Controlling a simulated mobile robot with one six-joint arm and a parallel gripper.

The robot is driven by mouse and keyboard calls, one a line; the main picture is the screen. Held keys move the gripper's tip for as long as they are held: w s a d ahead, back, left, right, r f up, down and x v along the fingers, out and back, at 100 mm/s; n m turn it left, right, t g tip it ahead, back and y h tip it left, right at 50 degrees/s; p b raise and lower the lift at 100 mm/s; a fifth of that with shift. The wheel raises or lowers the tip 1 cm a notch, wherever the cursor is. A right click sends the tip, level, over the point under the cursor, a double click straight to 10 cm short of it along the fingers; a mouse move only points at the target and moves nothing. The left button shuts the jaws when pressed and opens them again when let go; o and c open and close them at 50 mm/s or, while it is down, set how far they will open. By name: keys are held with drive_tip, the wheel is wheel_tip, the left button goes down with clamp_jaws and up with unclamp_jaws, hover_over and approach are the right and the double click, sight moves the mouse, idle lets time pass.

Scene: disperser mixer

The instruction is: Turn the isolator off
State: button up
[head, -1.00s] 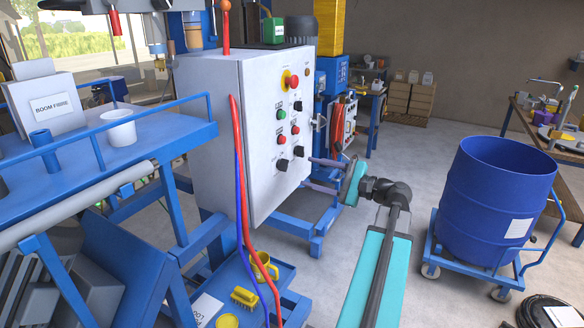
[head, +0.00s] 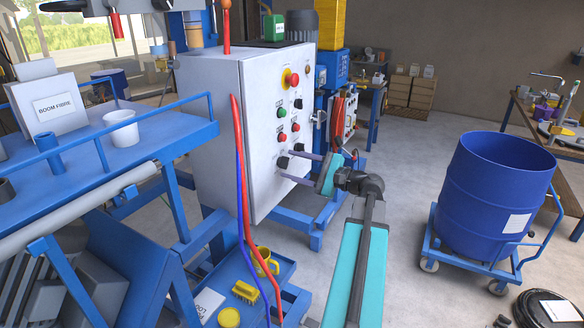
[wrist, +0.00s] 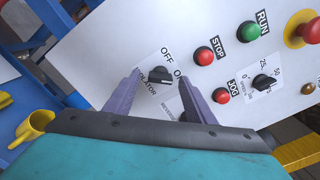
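The isolator (wrist: 160,75) is a black rotary knob on a white plate marked OFF and ON, low on the grey control cabinet's panel. Its raised bar appears turned towards ON. It also shows in the head view (head: 282,162). My gripper (wrist: 159,77) is open, with one purple finger on each side of the knob in the wrist view. In the head view my gripper (head: 285,164) reaches the lower panel from the right. Whether the fingers touch the knob or panel I cannot tell. A second label beside the isolator is partly hidden by a finger.
Red STOP (wrist: 204,56), green RUN (wrist: 249,31) and red JOG (wrist: 221,95) buttons, a speed knob (wrist: 263,82) and a red emergency stop (head: 291,79) are nearby. Red and blue hoses (head: 241,165) hang on the cabinet's left.

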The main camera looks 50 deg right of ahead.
drive_tip(key=c, duration=1)
drive_tip(key=shift+o, duration=0.3)
drive_tip(key=shift+s+a, duration=0.1)
drive_tip(key=shift+a, duration=0.2)
drive_tip(key=shift+d+f, duration=0.1)
drive_tip(key=shift+d, duration=0.1)
drive_tip(key=shift+b, duration=0.3)
